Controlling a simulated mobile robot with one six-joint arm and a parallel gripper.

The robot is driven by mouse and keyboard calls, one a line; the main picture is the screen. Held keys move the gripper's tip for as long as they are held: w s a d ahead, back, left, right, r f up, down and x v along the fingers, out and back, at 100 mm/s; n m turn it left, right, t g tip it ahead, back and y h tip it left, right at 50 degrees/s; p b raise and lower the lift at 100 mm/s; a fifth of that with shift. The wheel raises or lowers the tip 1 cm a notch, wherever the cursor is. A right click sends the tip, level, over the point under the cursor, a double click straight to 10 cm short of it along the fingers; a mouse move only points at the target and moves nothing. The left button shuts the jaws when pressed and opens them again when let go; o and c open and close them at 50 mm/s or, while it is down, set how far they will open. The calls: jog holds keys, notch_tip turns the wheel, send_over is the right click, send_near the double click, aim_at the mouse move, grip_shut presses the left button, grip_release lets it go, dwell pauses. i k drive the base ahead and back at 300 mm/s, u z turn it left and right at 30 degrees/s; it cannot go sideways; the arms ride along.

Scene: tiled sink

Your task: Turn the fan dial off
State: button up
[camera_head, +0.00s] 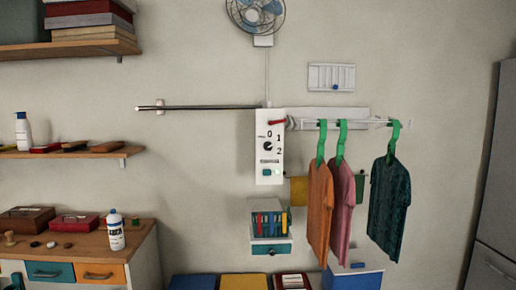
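The fan dial is a small round black knob (268,146) on a tall white control panel (261,175) fixed to the wall near the middle of the head view. The marks 0, 1 and 2 stand above and to the right of the knob. The knob is too small to tell which mark it points to. A blue-bladed wall fan (256,12) is above the panel, joined by a thin cord, its top cut off by the frame edge. My gripper is not seen in this view.
A red lever (277,122) sits at the panel's upper right. Orange, pink and dark green shirts (390,205) hang on green hangers to the right. A metal rod (200,107) runs left of the panel. A small pen rack (270,225) is below.

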aim_at(268, 146)
jog(key=u, duration=0.2)
jog(key=i, duration=0.95)
jog(key=u, duration=0.3)
